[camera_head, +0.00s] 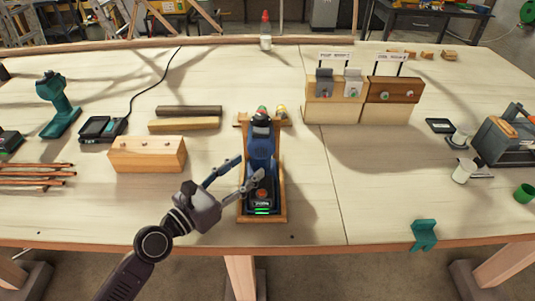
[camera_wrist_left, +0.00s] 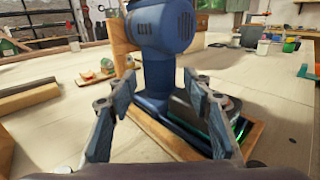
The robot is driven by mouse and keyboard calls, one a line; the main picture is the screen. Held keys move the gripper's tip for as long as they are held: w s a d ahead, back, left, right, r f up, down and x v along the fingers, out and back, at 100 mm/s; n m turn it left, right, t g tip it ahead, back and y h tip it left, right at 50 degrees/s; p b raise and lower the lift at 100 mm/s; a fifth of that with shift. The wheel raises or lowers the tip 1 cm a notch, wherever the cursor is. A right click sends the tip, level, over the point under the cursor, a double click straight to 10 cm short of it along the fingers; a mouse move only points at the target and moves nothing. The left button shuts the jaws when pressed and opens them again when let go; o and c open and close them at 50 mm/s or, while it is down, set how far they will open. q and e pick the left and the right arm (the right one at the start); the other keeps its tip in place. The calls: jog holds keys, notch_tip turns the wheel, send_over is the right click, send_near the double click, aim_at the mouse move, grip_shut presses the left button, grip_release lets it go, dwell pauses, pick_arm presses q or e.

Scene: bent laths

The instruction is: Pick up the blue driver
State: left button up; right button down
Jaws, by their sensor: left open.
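The blue driver (camera_head: 262,145) stands in a wooden holder (camera_head: 279,209) near the front edge of the bench, in the head view. A dark base with a green light sits at the holder's front. My left gripper (camera_head: 236,168) is open at the driver's left. In the left wrist view the driver (camera_wrist_left: 158,65) rises upright between the two spread fingers (camera_wrist_left: 163,105), beyond their tips or level with them; I cannot tell if either touches it. The holder (camera_wrist_left: 170,141) runs beneath it. My right gripper is not in view.
A drilled wooden block (camera_head: 148,155) lies left of the holder. A teal driver (camera_head: 58,104) and a charger (camera_head: 101,129) stand farther left. Wooden stands with fixtures (camera_head: 362,100) are at the back right. A teal piece (camera_head: 424,234) lies at the front edge. Bench right of the holder is clear.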

aim_at(261, 151)
pick_arm(q)
jog(key=shift+w+d+r+p, duration=0.25)
jog(key=shift+w+d+r, duration=0.05)
jog(key=shift+w+d, duration=0.25)
jog(key=shift+w+d+r+p, duration=0.25)
jog(key=shift+w+d, duration=0.15)
jog(key=shift+w, duration=0.15)
jog(key=x, duration=0.3)
jog(key=shift+w+d, duration=0.1)
jog(key=shift+w, duration=0.05)
jog(key=shift+w+d+f, duration=0.1)
jog(key=shift+w, duration=0.05)
grip_shut()
jog(key=shift+r, duration=0.3)
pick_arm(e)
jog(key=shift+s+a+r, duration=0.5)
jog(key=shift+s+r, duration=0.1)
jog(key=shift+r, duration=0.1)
